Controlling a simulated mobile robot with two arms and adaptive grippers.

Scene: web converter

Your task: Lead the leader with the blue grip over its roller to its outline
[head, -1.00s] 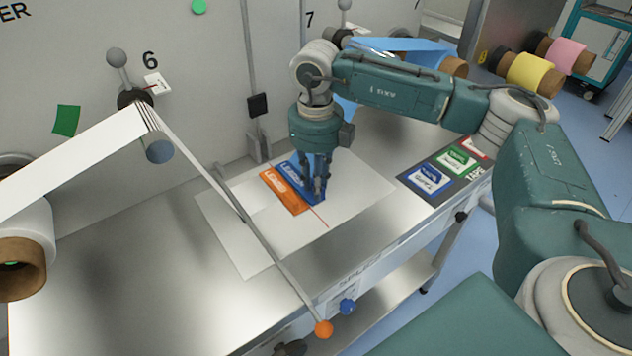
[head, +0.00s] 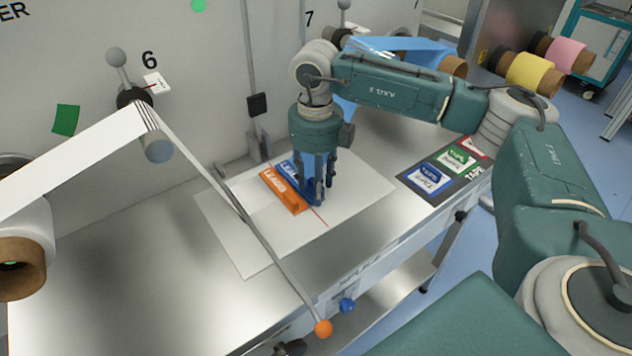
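The leader with the blue grip (head: 287,166) lies on a white sheet (head: 243,258) on the metal table, beside an orange piece (head: 285,190) with white lettering. My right gripper (head: 318,198) points straight down at the near end of the blue piece and hides part of it. Its fingers look spread, with blue showing between them. Whether they touch the blue piece is hard to see. A blue web (head: 400,44) runs from a roll at station 7, partly behind my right arm. An outline for the blue leader cannot be made out. My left gripper is out of view.
A white web (head: 80,160) passes over a roller at station 6. Labelled cards (head: 430,178) lie on a dark mat at right. Bare table (head: 140,280) is at left.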

